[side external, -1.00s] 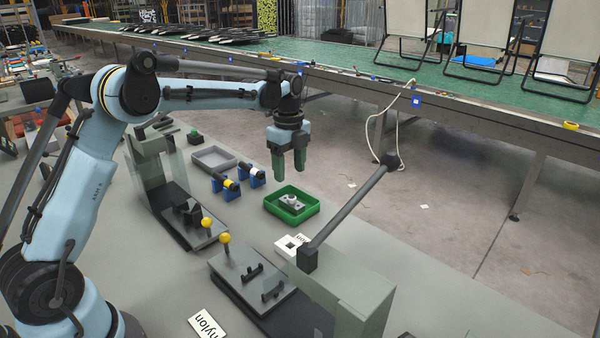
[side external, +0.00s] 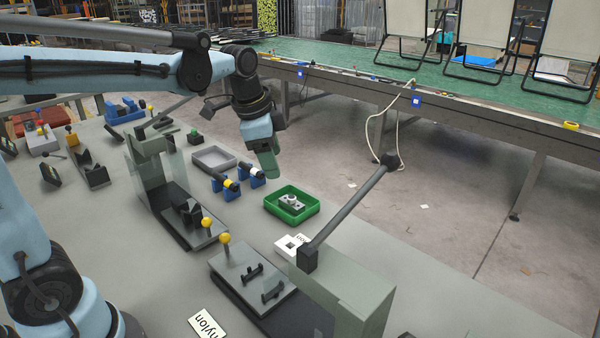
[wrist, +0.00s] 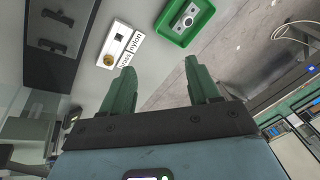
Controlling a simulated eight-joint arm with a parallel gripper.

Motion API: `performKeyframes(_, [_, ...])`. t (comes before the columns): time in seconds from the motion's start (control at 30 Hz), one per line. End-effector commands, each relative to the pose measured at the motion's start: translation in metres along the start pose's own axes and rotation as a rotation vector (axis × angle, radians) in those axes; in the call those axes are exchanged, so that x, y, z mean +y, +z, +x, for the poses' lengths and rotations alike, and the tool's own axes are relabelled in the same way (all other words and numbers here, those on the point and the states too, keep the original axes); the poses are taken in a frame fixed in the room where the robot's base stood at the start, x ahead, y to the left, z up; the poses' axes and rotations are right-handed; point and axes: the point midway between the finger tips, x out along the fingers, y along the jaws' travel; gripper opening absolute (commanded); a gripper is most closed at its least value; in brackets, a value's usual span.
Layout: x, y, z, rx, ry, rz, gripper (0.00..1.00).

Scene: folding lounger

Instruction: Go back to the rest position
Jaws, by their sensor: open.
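My gripper (side external: 268,160) hangs above the back of the bench, behind and to the left of the green tray, and points down with a tilt. In the wrist view its two green fingers (wrist: 160,88) stand wide apart with nothing between them. A small grey metal part lies in the green tray (side external: 268,207), clear of my gripper. The tray also shows at the top of the wrist view (wrist: 209,14).
A grey tray (side external: 232,158) and blue holders (side external: 222,188) stand near below my gripper. A grey press with a long dark lever (side external: 347,213) rises at the front right. Folding loungers (side external: 405,25) stand on the green table (side external: 350,58) behind. Open floor lies between.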

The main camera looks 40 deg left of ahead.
Motion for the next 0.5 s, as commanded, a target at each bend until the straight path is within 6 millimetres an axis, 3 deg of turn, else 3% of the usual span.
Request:
performKeyframes(0.23, [0.052,0.026,-0.008,0.113,-0.072,-0.332,0.61])
performKeyframes(0.5, [0.097,0.052,0.003,0.247,-0.096,-0.652,0.61])
